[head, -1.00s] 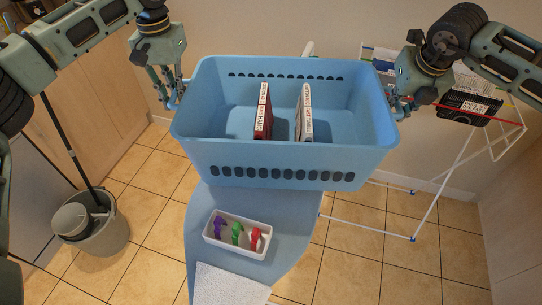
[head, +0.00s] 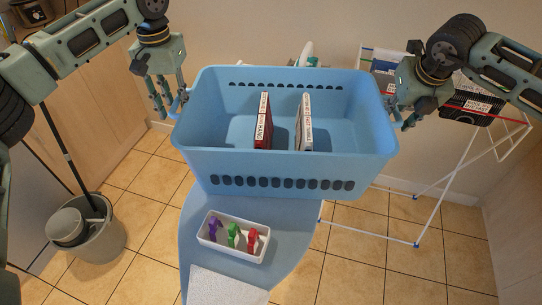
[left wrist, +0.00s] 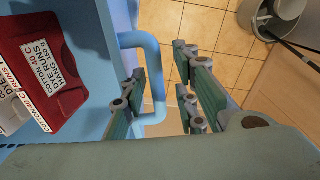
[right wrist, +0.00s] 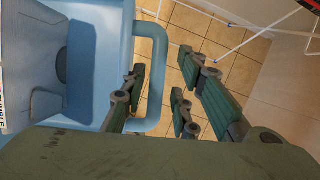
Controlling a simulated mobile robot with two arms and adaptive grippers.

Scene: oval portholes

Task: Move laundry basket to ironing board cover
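The light-blue laundry basket (head: 290,172) stands upright over the blue ironing board cover (head: 205,202). It appears to rest on the cover, but its underside is hidden. My left gripper (head: 166,103) is at the basket's left end, and my right gripper (head: 402,112) is at its right end. In the left wrist view, the left handle (left wrist: 156,85) passes between spread fingers with gaps visible. In the right wrist view, the right handle (right wrist: 157,80) likewise lies between open fingers.
A white tray (head: 232,255) with purple, green and red items lies on the cover in front of the basket, beside a white cloth (head: 225,287). A drying rack (head: 440,205) stands at right and a grey bucket (head: 100,240) at left. An iron (head: 307,54) shows behind.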

